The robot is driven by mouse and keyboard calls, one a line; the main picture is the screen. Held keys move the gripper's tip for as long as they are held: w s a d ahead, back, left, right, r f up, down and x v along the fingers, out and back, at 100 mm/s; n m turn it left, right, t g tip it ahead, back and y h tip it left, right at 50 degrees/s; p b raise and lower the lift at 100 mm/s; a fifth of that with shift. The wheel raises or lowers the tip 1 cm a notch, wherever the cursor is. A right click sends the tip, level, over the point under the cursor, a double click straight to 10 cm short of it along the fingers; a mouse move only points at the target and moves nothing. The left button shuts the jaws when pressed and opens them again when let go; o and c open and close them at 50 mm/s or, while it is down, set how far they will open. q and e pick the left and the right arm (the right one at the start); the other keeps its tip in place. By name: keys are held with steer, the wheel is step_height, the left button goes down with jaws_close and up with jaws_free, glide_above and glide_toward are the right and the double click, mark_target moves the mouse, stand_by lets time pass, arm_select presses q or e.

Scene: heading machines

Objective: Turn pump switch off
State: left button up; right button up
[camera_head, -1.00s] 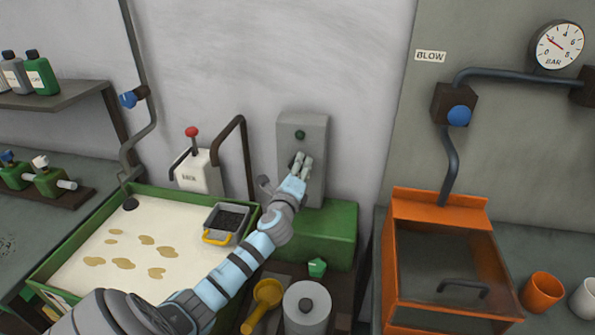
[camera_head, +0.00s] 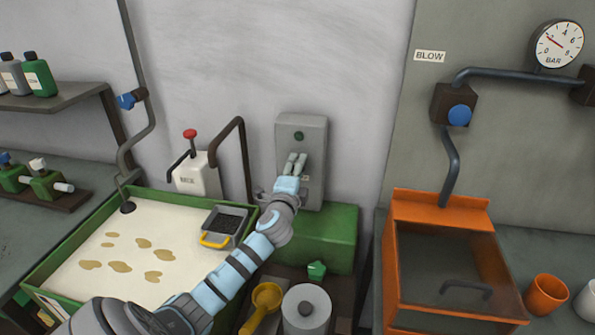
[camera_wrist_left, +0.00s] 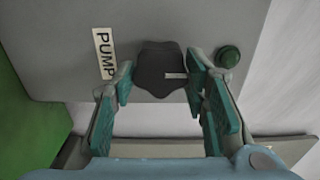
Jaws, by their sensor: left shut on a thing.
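The pump switch is a dark lobed knob (camera_wrist_left: 160,72) with a white pointer mark. In the left wrist view the mark points right, toward a dark green lamp (camera_wrist_left: 228,57); a PUMP label (camera_wrist_left: 105,54) is on the knob's other side. The switch sits on a grey box (camera_head: 313,128) on the wall, and my fingers hide it in the head view. My left gripper (camera_head: 296,160) is shut on the knob, with one teal-padded finger on each side, as the left wrist view (camera_wrist_left: 160,78) shows. My right gripper is not in view.
A green block (camera_head: 335,238) stands below the grey box. Left are a green-rimmed tray (camera_head: 72,237) of pale liquid and a white box with a red-knobbed lever (camera_head: 190,134). Right is an orange cabinet (camera_head: 440,209). A yellow scoop (camera_head: 267,294) lies below my arm.

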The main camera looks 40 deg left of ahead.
arm_select(q)
steer(key=o, duration=1.2)
steer(key=shift+s, duration=0.1)
steer(key=shift+c, duration=0.2)
steer(key=v, duration=1.2)
